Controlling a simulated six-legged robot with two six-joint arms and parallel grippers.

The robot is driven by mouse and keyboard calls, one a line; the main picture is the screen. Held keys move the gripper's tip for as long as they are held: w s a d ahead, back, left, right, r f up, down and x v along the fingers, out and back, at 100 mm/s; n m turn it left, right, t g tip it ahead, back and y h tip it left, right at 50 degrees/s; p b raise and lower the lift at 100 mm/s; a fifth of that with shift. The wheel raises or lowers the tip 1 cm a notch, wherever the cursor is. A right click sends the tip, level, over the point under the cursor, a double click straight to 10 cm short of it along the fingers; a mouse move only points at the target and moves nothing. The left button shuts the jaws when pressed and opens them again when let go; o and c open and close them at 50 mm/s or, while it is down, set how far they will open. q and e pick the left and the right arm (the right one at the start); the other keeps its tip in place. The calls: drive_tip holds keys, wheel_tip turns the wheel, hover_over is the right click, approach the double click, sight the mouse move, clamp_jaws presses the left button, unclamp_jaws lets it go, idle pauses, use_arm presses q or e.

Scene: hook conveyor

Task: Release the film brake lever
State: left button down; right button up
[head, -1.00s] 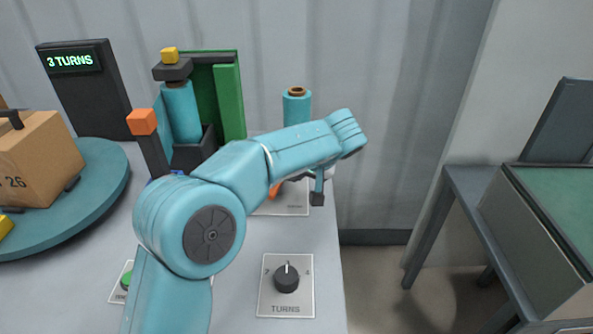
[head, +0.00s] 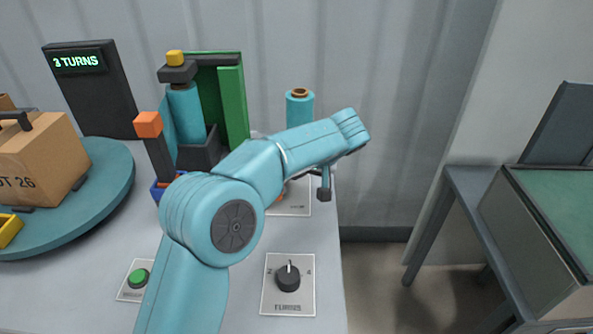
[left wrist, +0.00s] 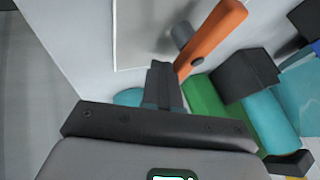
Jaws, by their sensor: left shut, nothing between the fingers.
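The orange lever (left wrist: 212,38) shows in the left wrist view, mounted by a grey pivot on a pale plate. In the head view my forearm hides almost all of it; the plate (head: 296,205) shows beside it, its label too small to read. My left gripper (left wrist: 163,72) is shut and empty. In the left wrist view its fingertips are close beside the lever's lower end; I cannot tell whether they touch. In the head view the gripper (head: 324,188) points down near the bench's right edge. My right gripper is not in view.
A film roll (head: 186,115) stands by a green frame (head: 232,105); another roll (head: 299,108) stands behind my forearm. An orange-topped post (head: 148,125), a TURNS dial (head: 288,279) and a green button (head: 138,277) are on the bench. A turntable (head: 115,190) holds a box (head: 45,160).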

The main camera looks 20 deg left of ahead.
use_arm(q)
drive_tip(key=p+v, duration=0.3)
drive_tip(key=v, duration=1.3)
drive_tip(key=shift+d, duration=0.15)
